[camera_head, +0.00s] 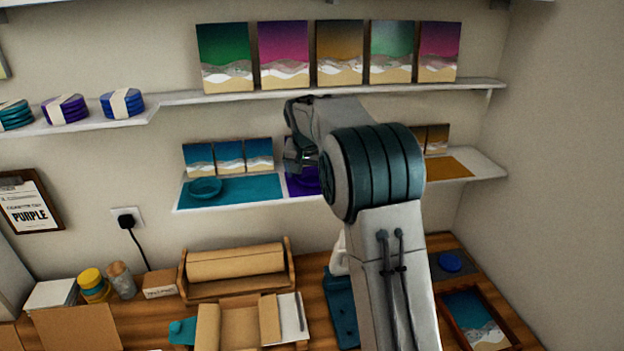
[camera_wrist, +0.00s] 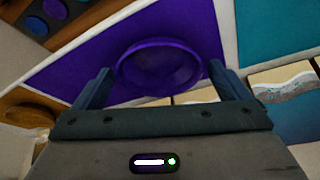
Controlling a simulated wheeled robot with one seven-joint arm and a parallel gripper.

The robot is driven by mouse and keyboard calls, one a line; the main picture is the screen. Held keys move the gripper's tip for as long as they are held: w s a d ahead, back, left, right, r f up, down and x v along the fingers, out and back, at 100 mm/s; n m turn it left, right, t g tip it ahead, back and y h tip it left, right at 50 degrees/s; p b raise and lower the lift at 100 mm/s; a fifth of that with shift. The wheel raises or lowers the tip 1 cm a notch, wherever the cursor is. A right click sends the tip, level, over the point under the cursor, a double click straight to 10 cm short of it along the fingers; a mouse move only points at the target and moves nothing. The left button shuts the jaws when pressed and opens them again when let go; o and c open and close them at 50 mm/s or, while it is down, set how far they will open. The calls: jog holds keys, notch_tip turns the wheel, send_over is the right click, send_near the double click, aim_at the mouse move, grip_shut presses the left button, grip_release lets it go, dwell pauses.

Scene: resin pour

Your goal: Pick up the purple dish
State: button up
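The purple dish (camera_wrist: 160,66) is a shallow round bowl on a purple mat (camera_wrist: 78,70) in the wrist view. In the head view the dish (camera_head: 308,180) shows in part on the lower shelf, with my arm hiding the rest. My gripper (camera_wrist: 168,84) is open, with one finger to the left of the dish and one to the right. I cannot tell whether the fingers touch its rim. In the head view my gripper (camera_head: 299,158) hangs over the purple mat.
A teal dish (camera_head: 205,188) sits on a teal mat (camera_head: 250,188) to the left on the same shelf. Small wave pictures (camera_head: 230,156) lean behind it. The upper shelf (camera_head: 350,91) with large pictures is close above my arm. A cluttered wooden bench (camera_head: 318,290) lies below.

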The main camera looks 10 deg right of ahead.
jog(key=c, duration=0.8)
jog(key=shift+r, duration=0.2)
